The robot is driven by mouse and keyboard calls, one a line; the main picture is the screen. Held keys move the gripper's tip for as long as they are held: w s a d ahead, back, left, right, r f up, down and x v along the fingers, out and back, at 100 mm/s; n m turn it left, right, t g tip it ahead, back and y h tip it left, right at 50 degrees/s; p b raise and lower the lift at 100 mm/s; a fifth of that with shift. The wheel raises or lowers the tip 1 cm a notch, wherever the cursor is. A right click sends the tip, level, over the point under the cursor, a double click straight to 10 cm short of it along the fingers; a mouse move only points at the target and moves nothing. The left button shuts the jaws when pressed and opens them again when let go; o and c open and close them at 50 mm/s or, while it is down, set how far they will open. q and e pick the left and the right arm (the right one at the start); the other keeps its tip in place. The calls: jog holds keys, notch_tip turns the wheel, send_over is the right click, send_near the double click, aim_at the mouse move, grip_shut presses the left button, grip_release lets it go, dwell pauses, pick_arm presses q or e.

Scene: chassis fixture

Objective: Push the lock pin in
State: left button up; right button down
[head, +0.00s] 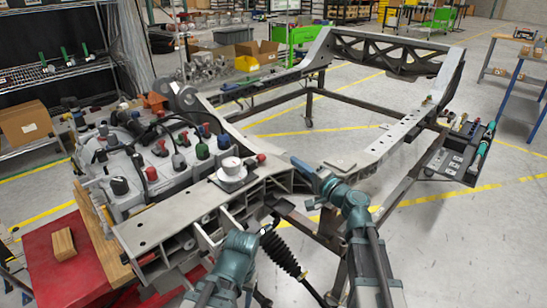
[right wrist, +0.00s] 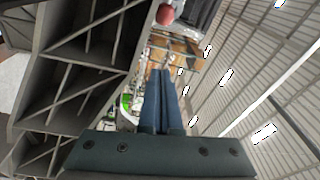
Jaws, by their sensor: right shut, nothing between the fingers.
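My right gripper (head: 298,163) is shut and empty, over the near side of the chassis frame (head: 165,222). Its blue fingers (right wrist: 162,75) lie together in the right wrist view. No part is clearly recognisable as the lock pin. A red round knob (head: 260,158) stands beside a white round cap (head: 231,165) on the chassis, left of the right gripper. A red ball-shaped end (right wrist: 165,14) shows in the right wrist view, apart from the fingertips. My left arm comes in at the bottom centre; its gripper cannot be made out there.
Ribbed grey chassis walls (right wrist: 85,45) run close to the left of the right gripper. An engine block (head: 150,155) with coloured caps fills the left. A black bellows (head: 280,252) lies between my arms. A tool tray (head: 452,160) is at the right. The frame's middle is open.

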aim_at(271, 163)
jog(key=x, duration=1)
jog(key=shift+w+a+f+p, duration=0.1)
jog(key=shift+w+a+p, duration=0.1)
jog(key=shift+p, duration=0.15)
jog(key=s, duration=0.2)
jog(key=s+a, duration=0.1)
jog(key=shift+a+f+b, duration=0.1)
jog(key=shift+f+b, duration=0.2)
jog(key=shift+b, duration=0.05)
jog(key=shift+s+a+f, duration=0.1)
jog(key=shift+s+a, duration=0.25)
jog(key=shift+a, duration=0.05)
